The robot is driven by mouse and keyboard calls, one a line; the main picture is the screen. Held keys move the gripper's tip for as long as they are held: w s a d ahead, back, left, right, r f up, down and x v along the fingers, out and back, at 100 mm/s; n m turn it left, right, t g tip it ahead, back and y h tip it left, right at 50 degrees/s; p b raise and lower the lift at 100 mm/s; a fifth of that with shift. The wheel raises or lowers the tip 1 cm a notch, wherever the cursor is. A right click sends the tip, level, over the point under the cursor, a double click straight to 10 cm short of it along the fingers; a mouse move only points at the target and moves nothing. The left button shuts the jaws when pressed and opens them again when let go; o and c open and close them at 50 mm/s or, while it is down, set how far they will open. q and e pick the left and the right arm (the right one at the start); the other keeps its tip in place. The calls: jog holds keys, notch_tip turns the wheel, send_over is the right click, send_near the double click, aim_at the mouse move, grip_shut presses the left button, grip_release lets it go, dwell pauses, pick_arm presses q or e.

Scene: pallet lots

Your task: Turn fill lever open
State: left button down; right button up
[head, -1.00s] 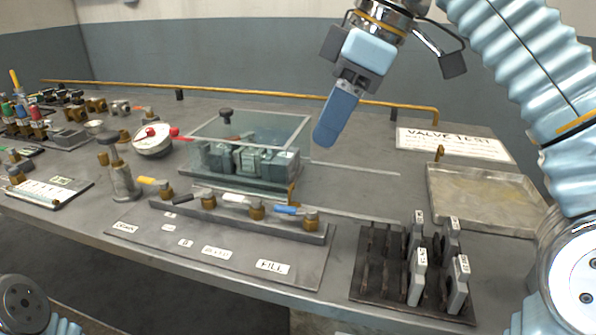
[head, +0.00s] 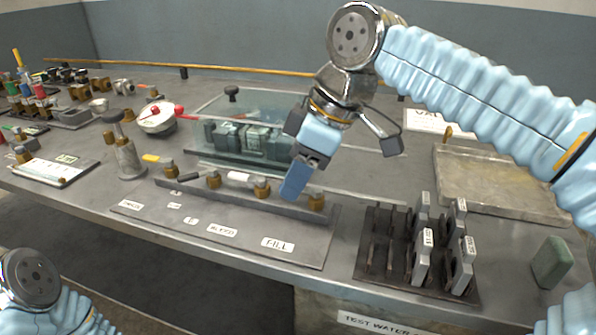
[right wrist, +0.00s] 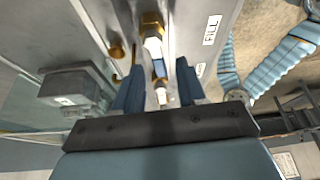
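The valve row stands on a grey plate (head: 215,243) at the bench front. In the right wrist view, the blue lever (right wrist: 158,68) lies between the two spread fingers of my right gripper (right wrist: 157,88). A gap shows on both sides; I cannot tell any contact. My left gripper is out of view.
A clear box (head: 212,108) with green blocks stands behind the valves. Neighbouring valves sit close to the left. A rack (head: 375,215) of tagged plates is on the right, with a shallow tray (head: 510,212) behind it and a green block (head: 551,262) beside it.

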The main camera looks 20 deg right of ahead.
grip_shut()
jog(key=shift+n, duration=0.3)
jog(key=n, duration=0.1)
jog(key=s+n+g, duration=0.1)
jog(key=n, duration=0.1)
jog(key=shift+a+n+g+y, duration=0.2)
jog(key=shift+n+g+y, duration=0.1)
jog(key=n+g, duration=0.1)
jog(key=n, duration=0.1)
jog(key=s+n, duration=0.1)
jog(key=n, duration=0.1)
jog(key=shift+n+g, duration=0.3)
jog(key=shift+g, duration=0.1)
jog(key=n, duration=0.1)
jog(key=n+g, duration=0.1)
jog(key=n, duration=0.1)
jog(key=s+n, duration=0.1)
jog(key=shift+d+g+h, duration=0.3)
jog(key=shift+h, duration=0.1)
jog(key=shift+s+d+n+g+h, duration=0.2)
jog(key=shift+n+h, duration=0.1)
jog(key=shift+n, duration=0.7)
jog(key=shift+s+d+n+g+h, duration=0.2)
jog(key=shift+n+h, duration=0.1)
jog(key=shift+n, duration=0.7)
